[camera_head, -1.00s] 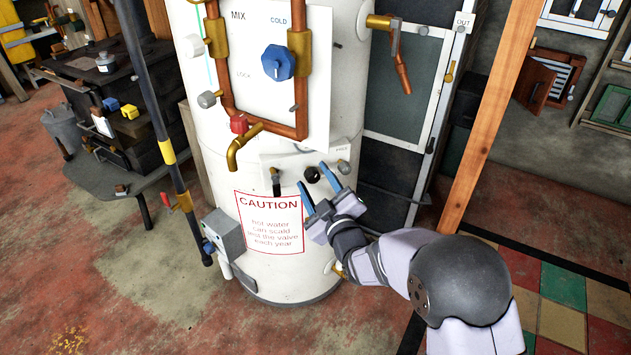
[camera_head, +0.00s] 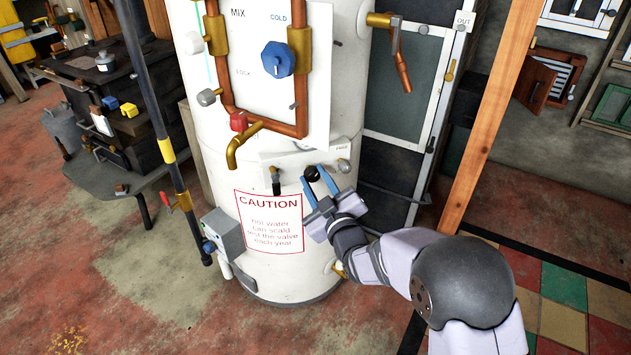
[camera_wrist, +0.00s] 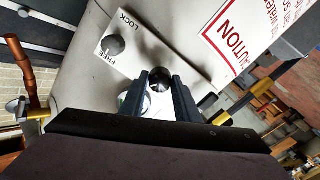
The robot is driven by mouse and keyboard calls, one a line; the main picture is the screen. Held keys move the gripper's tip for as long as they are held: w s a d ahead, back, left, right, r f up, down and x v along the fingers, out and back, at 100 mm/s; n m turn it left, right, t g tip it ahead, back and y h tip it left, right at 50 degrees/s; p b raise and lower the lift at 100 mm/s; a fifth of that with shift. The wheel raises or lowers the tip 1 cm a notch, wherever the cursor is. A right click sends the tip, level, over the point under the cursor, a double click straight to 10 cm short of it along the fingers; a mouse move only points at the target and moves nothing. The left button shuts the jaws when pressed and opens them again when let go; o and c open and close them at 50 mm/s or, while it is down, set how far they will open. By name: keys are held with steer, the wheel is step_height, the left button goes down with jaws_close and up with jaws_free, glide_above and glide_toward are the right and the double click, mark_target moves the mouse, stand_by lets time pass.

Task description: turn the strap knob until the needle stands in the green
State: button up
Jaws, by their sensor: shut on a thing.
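The black strap knob (camera_head: 311,173) is on a small pale plate (camera_head: 283,158) low on the front of the white tank. My gripper (camera_head: 318,177) has its blue fingers on either side of the knob and is shut on it. In the wrist view, the knob (camera_wrist: 160,78) sits between the tips of my gripper (camera_wrist: 162,84). A round pale dial (camera_wrist: 130,103) beside the knob is partly covered by a finger. I cannot make out its needle or a green band in either view.
A grey knob (camera_wrist: 114,44) stands beside the strap knob, between the words LOCK and FREE. A black-handled lever (camera_head: 275,182) is just left of the strap knob. A brass spout (camera_head: 238,146) and red knob (camera_head: 239,122) project above. A caution sign (camera_head: 270,222) lies below.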

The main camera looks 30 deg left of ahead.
steer(key=m+b, duration=0.1)
steer(key=m, duration=0.3)
steer(key=m+b, duration=0.1)
steer(key=m, duration=0.3)
steer(key=m+b, duration=0.1)
steer(key=m, duration=0.3)
steer(key=shift+m, duration=0.3)
steer(key=m, duration=0.3)
steer(key=shift+m, duration=0.3)
steer(key=m, duration=0.7)
steer(key=shift+b, duration=0.3)
steer(key=m, duration=0.3)
steer(key=shift+m, duration=2.1)
